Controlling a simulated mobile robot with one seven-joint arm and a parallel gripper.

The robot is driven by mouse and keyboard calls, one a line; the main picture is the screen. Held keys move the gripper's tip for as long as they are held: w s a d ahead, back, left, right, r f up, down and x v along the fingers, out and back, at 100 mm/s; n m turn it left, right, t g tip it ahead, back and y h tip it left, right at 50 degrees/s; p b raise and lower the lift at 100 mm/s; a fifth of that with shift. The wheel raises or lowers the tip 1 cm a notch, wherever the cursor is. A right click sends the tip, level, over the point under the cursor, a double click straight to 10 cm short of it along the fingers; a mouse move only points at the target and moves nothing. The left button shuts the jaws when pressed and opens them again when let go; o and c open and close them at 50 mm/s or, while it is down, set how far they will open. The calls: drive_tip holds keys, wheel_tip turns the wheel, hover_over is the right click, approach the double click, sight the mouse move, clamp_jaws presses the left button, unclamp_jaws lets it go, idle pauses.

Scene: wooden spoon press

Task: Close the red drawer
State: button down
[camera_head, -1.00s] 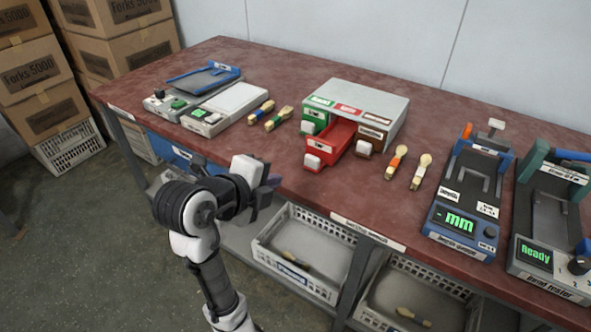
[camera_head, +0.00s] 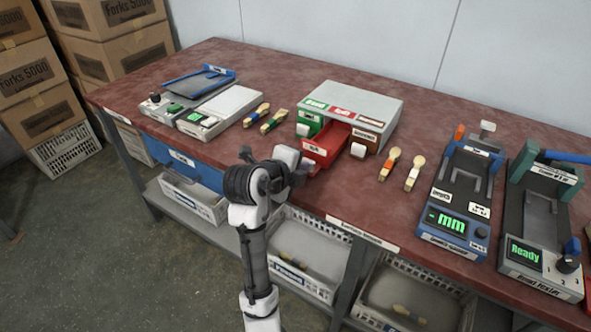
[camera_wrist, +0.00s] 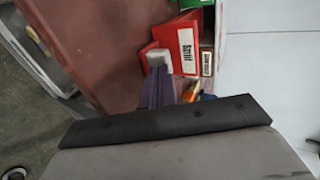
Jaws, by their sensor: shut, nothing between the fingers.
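The red drawer (camera_head: 330,146) sticks out of the front of the grey cabinet (camera_head: 372,101), in the middle between a green drawer and a brown drawer. In the wrist view the red drawer (camera_wrist: 183,44) shows at the top, with its white handle (camera_wrist: 158,57) just beyond my fingertips. My gripper (camera_head: 304,168) is shut and empty, in front of the red drawer's face, and hides the handle in the head view. My shut fingers also show in the wrist view (camera_wrist: 158,82). I cannot tell whether they touch the handle.
Blue and green testers (camera_head: 459,200) stand at right.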

drive_tip(key=b, duration=0.2)
approach(325, 139)
drive_tip(key=d, duration=0.3)
drive_tip(key=shift+w+d+f, duration=0.35)
drive_tip(key=shift+w, duration=0.05)
drive_tip(key=shift+w+d+r, duration=0.1)
drive_tip(key=shift+w+r, duration=0.05)
drive_tip(key=shift+r, duration=0.05)
